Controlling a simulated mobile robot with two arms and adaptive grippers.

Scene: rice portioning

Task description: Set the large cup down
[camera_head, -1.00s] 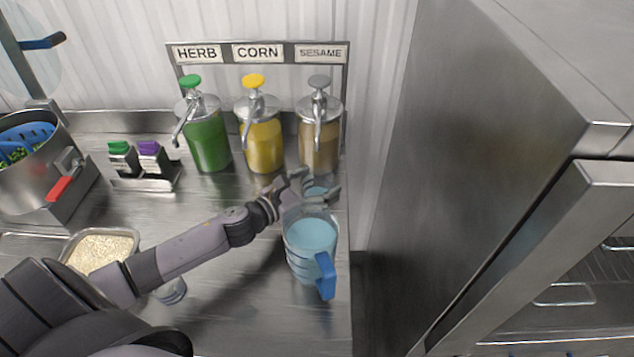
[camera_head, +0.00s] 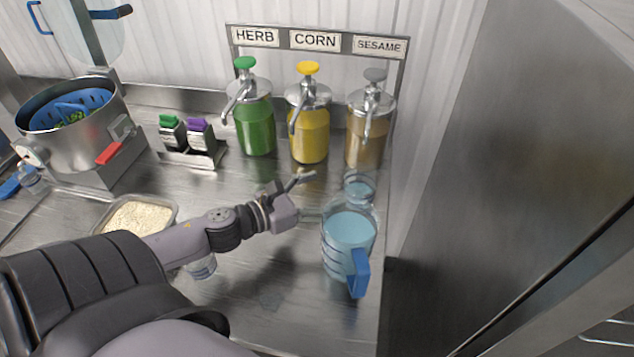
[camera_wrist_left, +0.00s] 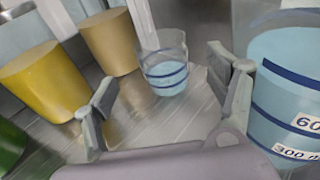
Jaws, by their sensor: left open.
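The large cup (camera_head: 347,240) is a clear measuring jug with blue bands, a blue handle and pale blue liquid. It stands upright on the steel counter near its right edge. It also shows at the right of the left wrist view (camera_wrist_left: 291,100). A smaller clear cup (camera_head: 359,187) with blue liquid stands just behind it, and appears between the fingers in the wrist view (camera_wrist_left: 164,70). My left gripper (camera_head: 309,194) is open and empty, left of the large cup, with one finger close to its rim; I cannot tell whether they touch. My right gripper is not in view.
Herb (camera_head: 256,128), corn (camera_head: 309,132) and sesame (camera_head: 368,138) pump bottles line the back. A grain tray (camera_head: 165,204), a small clear cup (camera_head: 202,267) and a steel pot (camera_head: 84,148) are left. A tall steel cabinet (camera_head: 480,150) bounds the right.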

